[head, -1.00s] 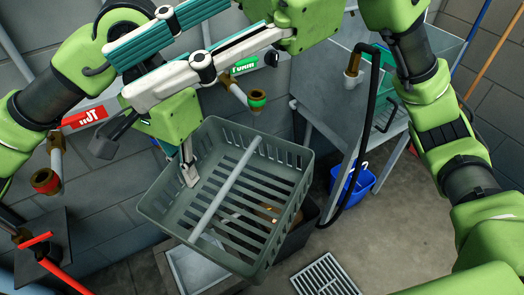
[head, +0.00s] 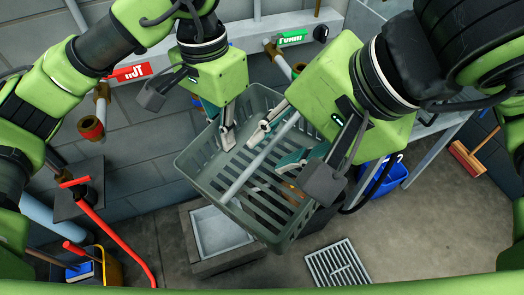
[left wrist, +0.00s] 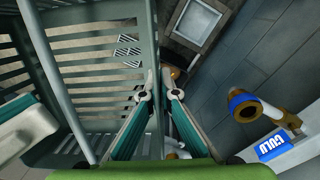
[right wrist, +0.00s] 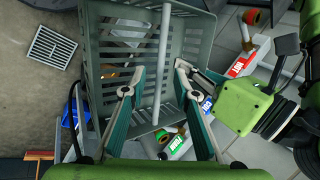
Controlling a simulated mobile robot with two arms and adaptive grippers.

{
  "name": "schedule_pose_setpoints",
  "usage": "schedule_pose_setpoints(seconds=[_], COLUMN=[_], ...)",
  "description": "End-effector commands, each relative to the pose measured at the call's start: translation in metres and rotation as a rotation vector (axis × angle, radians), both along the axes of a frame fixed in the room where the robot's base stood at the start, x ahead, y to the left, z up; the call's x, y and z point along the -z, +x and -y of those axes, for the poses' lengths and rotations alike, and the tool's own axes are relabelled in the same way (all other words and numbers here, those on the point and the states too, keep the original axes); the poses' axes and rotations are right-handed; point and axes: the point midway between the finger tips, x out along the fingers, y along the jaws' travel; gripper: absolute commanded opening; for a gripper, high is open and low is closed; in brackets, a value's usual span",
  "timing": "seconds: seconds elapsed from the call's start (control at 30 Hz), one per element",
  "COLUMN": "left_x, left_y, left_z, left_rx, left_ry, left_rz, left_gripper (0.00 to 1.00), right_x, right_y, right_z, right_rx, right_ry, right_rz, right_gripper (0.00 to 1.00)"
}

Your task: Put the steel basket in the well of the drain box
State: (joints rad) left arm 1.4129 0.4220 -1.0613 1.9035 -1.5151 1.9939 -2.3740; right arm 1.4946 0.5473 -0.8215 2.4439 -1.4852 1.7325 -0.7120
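The grey-green slotted basket (head: 196,172), with a pale bar across its top, hangs tilted in the air in the head view. My left gripper (head: 227,138) is shut on the basket's far wall; its fingers pinch the wall in the left wrist view (left wrist: 158,80). My right gripper (head: 275,147) is open above the basket. In the right wrist view its spread fingers (right wrist: 158,80) lie either side of the bar (right wrist: 163,55); contact cannot be told. The drain box (head: 197,245), with its pale square well, sits on the floor below and left of the basket.
A floor grate (head: 338,265) lies right of the drain box. A blue bucket (head: 378,180) stands under the sink at right. Red pipes (head: 115,232) and a yellow bucket (head: 108,268) are at lower left. Pipes with valves run along the wall.

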Motion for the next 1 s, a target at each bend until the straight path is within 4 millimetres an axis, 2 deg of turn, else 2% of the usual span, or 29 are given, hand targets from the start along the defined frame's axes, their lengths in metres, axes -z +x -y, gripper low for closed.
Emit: schedule_pose_setpoints(seconds=[0.1, 0.3, 0.7, 0.73, 0.83, 0.97, 1.0], left_x=[-0.001, -0.001, -0.001, -0.001, -0.001, -0.001, -0.001], left_y=[0.000, 0.000, 0.000, 0.000, 0.000, 0.000, 0.000], left_z=[0.000, 0.000, 0.000, 0.000, 0.000, 0.000, 0.000], left_rx=[0.000, 0.000, 0.000, 0.000, 0.000, 0.000, 0.000], left_ry=[-0.001, -0.002, -0.002, -0.002, -0.002, -0.001, -0.001], left_rz=[0.000, 0.001, 0.001, 0.001, 0.001, 0.000, 0.000], left_gripper=[0.00, 0.00, 0.00, 0.00, 0.00, 0.00, 0.09], right_x=[0.020, 0.040, 0.046, 0.046, 0.046, 0.046, 0.045], right_y=[0.005, 0.012, 0.015, 0.015, 0.015, 0.015, 0.016], right_z=[-0.010, -0.021, -0.024, -0.024, -0.024, -0.024, -0.024], right_rx=[-0.001, -0.001, 0.000, 0.000, 0.000, 0.000, -0.001], right_ry=[-0.001, 0.001, 0.002, 0.002, 0.002, 0.002, 0.003], right_rz=[-0.005, -0.004, -0.001, -0.001, -0.001, -0.001, 0.001], right_gripper=[0.28, 0.28, 0.28, 0.25, 0.00, 0.00, 0.00])
